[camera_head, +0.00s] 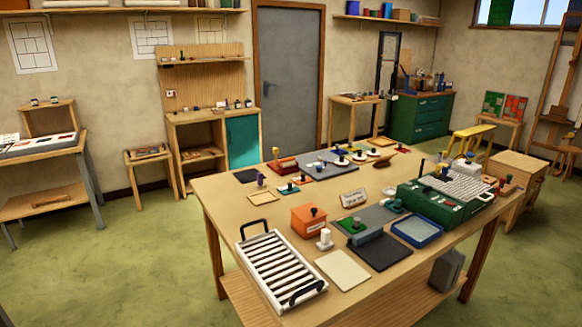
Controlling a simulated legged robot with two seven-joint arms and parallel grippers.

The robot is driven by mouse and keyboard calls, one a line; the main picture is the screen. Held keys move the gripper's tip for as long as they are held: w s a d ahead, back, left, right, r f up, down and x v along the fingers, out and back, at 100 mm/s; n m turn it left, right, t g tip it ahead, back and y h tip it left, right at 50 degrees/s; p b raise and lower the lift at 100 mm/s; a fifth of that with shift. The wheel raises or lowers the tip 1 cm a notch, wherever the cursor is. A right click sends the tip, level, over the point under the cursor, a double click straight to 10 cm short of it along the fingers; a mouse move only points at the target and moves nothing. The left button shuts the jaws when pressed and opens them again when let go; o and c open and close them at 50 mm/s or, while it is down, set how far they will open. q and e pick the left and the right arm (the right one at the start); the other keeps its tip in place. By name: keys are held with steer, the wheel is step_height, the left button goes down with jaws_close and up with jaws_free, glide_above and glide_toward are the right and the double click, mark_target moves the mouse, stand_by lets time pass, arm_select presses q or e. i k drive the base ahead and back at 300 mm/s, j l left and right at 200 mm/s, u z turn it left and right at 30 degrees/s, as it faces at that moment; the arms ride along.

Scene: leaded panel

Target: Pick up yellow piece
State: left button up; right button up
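The wooden work table (215,190) fills the middle of the view. Small coloured pieces with dark knobs (288,188) lie near the left back of the table, and pale discs with knobs (341,161) lie farther back. They are too small for me to tell which one is the yellow piece. Neither of my grippers is in view.
A white slatted rack with black handles (280,270) stands at the front left, with an orange box (308,221) behind it. A green case (436,203) and a blue-rimmed tray (417,230) are at right.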

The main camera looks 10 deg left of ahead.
mark_target(352, 148)
steer(key=i+j+u, duration=0.3)
steer(key=j, duration=0.2)
steer(key=i+j+u, duration=0.1)
steer(key=j+u, duration=0.15)
steer(key=j, duration=0.2)
steer(key=i+j+u, duration=0.45)
steer(key=i+j, duration=0.15)
steer(key=i, duration=0.15)
steer(key=i+j+u, duration=0.15)
steer(key=i, duration=0.3)
steer(key=i+j+u, duration=0.15)
steer(key=i+j, duration=0.15)
steer(key=i, duration=0.2)
steer(key=i+j+u, duration=0.15)
steer(key=i, duration=0.3)
steer(key=i+z, duration=0.1)
steer(key=i, duration=1.1)
steer(key=i+j+z, duration=0.1)
steer(key=i, duration=1.1)
steer(key=i+l+z, duration=0.25)
steer(key=i+z, duration=1.1)
steer(key=i+j+z, duration=0.25)
steer(key=i+z, duration=0.2)
